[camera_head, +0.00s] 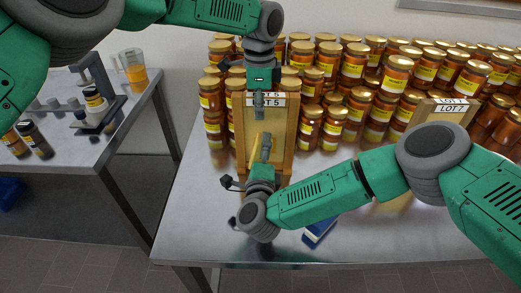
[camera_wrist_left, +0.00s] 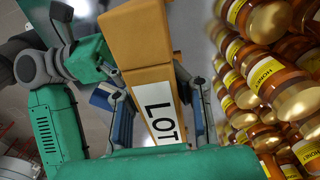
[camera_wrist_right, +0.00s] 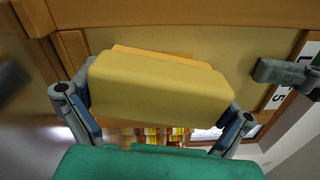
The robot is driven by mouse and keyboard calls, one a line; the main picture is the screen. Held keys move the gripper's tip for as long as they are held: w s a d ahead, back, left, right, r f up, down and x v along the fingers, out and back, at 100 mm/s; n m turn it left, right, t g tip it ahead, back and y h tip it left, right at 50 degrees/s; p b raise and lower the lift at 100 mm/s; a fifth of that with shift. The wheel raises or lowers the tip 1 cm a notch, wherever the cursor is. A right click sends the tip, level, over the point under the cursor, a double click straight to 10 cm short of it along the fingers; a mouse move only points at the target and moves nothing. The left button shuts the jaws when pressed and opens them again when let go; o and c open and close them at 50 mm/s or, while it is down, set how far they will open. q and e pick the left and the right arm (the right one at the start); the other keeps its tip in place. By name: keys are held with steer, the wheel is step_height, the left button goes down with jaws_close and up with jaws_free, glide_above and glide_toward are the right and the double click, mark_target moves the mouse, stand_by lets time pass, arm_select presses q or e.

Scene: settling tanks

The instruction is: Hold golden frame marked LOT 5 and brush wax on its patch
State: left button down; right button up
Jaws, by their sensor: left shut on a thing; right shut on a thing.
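The golden frame (camera_head: 290,140) stands upright on the steel table, with a white LOT 5 label at its top. My left gripper (camera_head: 259,102) reaches down from above and is shut on its top bar. In the left wrist view the fingers lie on both sides of the labelled bar (camera_wrist_left: 145,50). My right gripper (camera_head: 262,165) is shut on a yellow brush-like block (camera_head: 265,146) in front of the frame. In the right wrist view this block (camera_wrist_right: 160,90) covers part of the frame's inner panel (camera_wrist_right: 205,40).
Many honey jars (camera_head: 360,105) crowd the table behind and right of the frame. A second frame marked LOT 7 (camera_head: 428,110) stands at the right. A blue item (camera_head: 320,231) lies at the front. A side table (camera_head: 90,150) at left holds a microscope-like device and jars.

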steer(key=shift+d, duration=1.4)
steer(key=shift+a, duration=0.15)
steer(key=shift+a, duration=1.45)
steer(key=shift+s, duration=3.5)
steer(key=o, duration=0.4)
steer(key=c, duration=0.4)
